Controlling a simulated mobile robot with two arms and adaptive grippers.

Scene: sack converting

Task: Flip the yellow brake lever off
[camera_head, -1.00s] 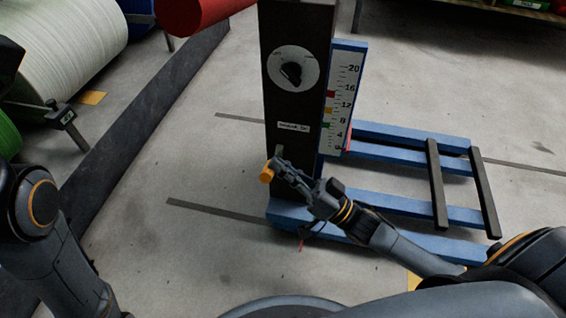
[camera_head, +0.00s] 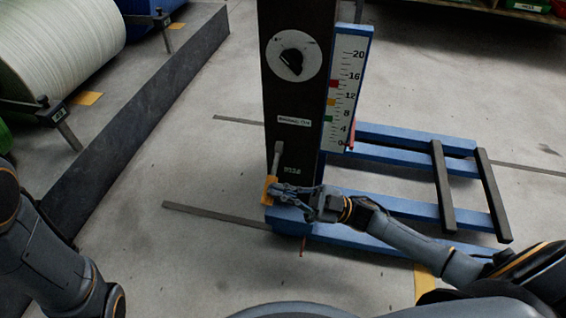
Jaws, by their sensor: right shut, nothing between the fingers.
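The yellow brake lever (camera_head: 269,189) is on the lower front of a dark post (camera_head: 300,110). Its yellow grip hangs down at the end of a grey shaft (camera_head: 278,155) that runs up the post face. My right gripper (camera_head: 277,192) is shut, with its fingertips at the right side of the yellow grip. It looks close to or touching the grip, but contact is not clear. It holds nothing. My left arm shows at the lower left, and its gripper is out of view.
A round dial (camera_head: 293,56) and a numbered scale (camera_head: 346,90) are on the post. A blue base frame (camera_head: 410,206) with dark bars lies to the right. A white roll (camera_head: 60,50) stands behind a dark ledge (camera_head: 150,105) at left. Bare floor lies between.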

